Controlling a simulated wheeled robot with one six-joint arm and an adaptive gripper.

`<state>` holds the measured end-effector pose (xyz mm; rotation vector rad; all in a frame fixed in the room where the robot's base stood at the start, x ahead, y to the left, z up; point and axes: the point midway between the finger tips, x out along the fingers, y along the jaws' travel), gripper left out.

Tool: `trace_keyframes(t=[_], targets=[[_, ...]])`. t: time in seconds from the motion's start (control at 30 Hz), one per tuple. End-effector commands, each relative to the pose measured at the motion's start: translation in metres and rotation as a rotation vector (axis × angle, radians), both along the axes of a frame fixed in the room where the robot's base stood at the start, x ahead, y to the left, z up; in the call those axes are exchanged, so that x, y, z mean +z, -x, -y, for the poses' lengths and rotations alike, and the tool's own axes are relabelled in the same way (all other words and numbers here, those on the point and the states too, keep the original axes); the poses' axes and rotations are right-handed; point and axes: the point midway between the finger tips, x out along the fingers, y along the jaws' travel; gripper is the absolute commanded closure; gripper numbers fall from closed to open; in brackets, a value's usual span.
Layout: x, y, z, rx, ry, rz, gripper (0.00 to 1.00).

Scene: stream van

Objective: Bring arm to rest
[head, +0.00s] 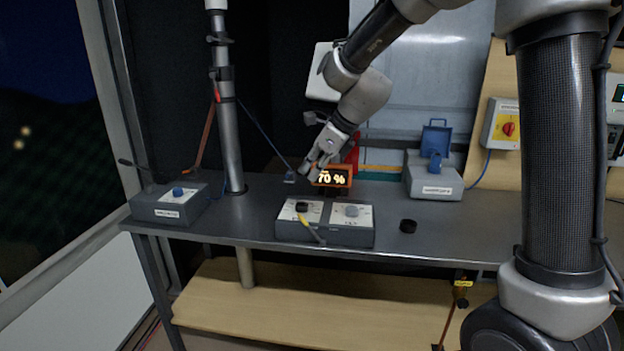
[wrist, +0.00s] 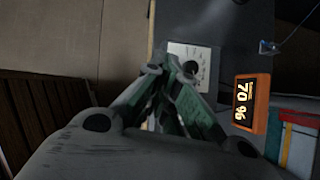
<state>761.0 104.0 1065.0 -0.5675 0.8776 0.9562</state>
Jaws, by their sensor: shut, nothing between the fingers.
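My gripper (head: 313,174) hangs over the bench at the end of my arm, just left of and above the orange display reading 70 % (head: 332,178). Its fingers are shut with nothing between them. In the wrist view the closed fingers (wrist: 172,75) point at a pale dial plate (wrist: 190,65), and the orange display (wrist: 252,103) is to their right. My arm reaches down to the gripper from the upper right in the head view.
A grey control box with two knobs (head: 325,235) stands at the bench front. A box with a blue knob (head: 170,203) is at left, near a metal pole (head: 231,140). A black knob (head: 408,226) lies on the bench.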

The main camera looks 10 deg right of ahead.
Motion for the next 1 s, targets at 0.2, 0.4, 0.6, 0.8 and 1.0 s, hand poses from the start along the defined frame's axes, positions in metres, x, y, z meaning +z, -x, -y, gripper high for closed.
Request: trace_keyframes(t=[0.2, 0.4, 0.6, 0.8, 1.0], targets=[[0.001, 0.000, 0.000, 0.000, 0.000, 0.000, 1.00], [0.000, 0.001, 0.000, 0.059, 0.020, 0.030, 1.00], [-0.021, 0.028, 0.015, 0.550, 0.203, 0.166, 1.00], [-0.014, 0.111, 0.084, 1.304, 0.443, 0.357, 1.00], [0.016, 0.209, 0.177, 1.884, 0.652, 0.491, 1.00]])
